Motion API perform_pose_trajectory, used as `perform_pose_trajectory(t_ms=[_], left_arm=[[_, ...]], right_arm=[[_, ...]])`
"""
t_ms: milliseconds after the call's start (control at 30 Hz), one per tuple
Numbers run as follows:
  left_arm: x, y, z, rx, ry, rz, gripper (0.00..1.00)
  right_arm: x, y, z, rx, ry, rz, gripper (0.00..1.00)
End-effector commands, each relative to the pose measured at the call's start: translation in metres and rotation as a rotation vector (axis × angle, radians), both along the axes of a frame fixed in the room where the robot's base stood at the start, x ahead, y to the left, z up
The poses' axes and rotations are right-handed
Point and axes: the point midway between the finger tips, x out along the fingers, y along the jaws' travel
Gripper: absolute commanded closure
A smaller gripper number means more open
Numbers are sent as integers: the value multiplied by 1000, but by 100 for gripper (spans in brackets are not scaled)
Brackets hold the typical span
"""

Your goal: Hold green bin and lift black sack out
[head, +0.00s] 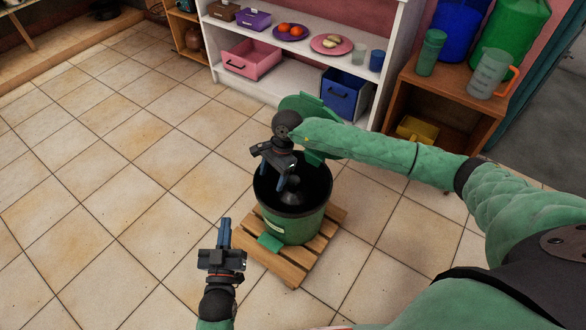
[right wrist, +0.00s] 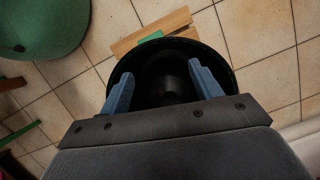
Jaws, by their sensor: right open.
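The green bin (head: 290,227) stands upright on a wooden pallet, its black-rimmed mouth open. A green flap, apparently its raised lid (head: 302,103), shows behind my right wrist. The black sack (head: 292,190) is a dark lump inside the bin, hard to separate from the dark interior. My right gripper (head: 273,184) points down over the bin's mouth, open. In the right wrist view its blue fingers (right wrist: 162,82) are spread above the dark inside, with nothing visibly gripped. My left gripper (head: 225,232) is left of the bin, apart from it, seen edge-on, so its opening is unclear.
The wooden pallet (head: 323,238) lies on the tiled floor; a green pedal (head: 269,243) sits at the bin's front. A white shelf (head: 300,61) with bins and plates stands behind. Floor at left is clear.

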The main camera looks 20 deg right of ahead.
Motion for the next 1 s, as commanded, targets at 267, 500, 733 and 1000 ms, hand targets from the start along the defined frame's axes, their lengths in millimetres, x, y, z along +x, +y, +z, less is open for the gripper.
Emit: perform_pose_trajectory(t_ms=[267, 500, 733, 1000], left_arm=[[2, -2, -50, 53, 165, -14, 100], [4, -2, -45, 51, 151, -13, 100], [8, -1, -17, 32, 66, -6, 100], [10, 1, 12, 12, -18, 1, 100]], right_arm=[[32, -71, -38, -264, -155, 254, 36], [36, -79, -56, -296, -167, 287, 36], [35, -78, -87, -293, -167, 286, 36], [36, -78, -114, -292, -169, 285, 36]])
